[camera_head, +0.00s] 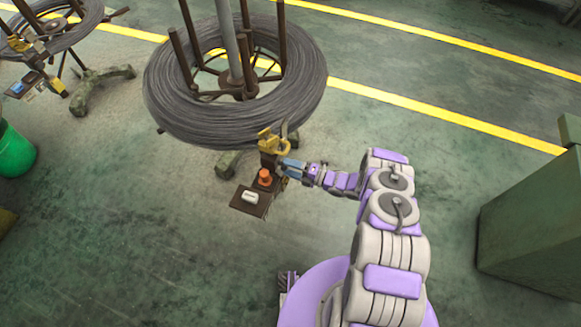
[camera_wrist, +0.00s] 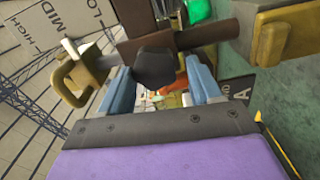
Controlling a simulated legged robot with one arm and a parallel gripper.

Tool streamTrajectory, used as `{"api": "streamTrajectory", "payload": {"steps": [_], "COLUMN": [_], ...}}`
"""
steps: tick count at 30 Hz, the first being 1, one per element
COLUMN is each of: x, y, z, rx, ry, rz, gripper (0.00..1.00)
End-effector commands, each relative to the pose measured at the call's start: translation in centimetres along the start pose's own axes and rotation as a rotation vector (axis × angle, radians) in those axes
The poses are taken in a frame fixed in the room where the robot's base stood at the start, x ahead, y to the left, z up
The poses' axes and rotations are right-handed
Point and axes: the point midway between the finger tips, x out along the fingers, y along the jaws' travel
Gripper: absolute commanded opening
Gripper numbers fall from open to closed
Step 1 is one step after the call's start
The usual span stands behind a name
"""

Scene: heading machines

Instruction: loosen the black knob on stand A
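In the wrist view the black knob (camera_wrist: 155,68) sits on a brown block (camera_wrist: 140,20) with a dark rod. My gripper (camera_wrist: 159,64) has its two blue fingers apart, one on each side of the knob; I cannot tell whether either touches it. A plate marked "A" (camera_wrist: 240,94) is at the right. In the head view my gripper (camera_head: 290,167) reaches from the right to the mechanism at the front of the coil stand (camera_head: 229,50). The knob cannot be made out there.
A yellow clamp (camera_head: 268,142), a red-orange button (camera_head: 264,176) and a small panel (camera_head: 247,203) are close to my gripper. A wire coil (camera_head: 165,95) lies behind. A green cabinet (camera_head: 530,220) stands right, a green bin (camera_head: 14,152) left.

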Motion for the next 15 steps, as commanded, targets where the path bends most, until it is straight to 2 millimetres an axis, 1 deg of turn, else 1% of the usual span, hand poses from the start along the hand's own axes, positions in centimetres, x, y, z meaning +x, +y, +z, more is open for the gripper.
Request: {"api": "streamTrajectory", "payload": {"steps": [1,3,11,14,15], "x": [0.0,0.0,-0.1,-0.8,-1.3], "y": [0.1,0.2,0.3,0.3,0.3], "z": [0.0,0.0,0.1,0.1,0.2], "rx": [-0.001,-0.002,-0.004,-0.004,-0.004], "ry": [0.000,0.000,0.000,-0.001,-0.003], "rz": [0.001,0.002,0.005,0.005,0.006], "gripper": [0.69,0.74,0.74,0.74,0.74]}}
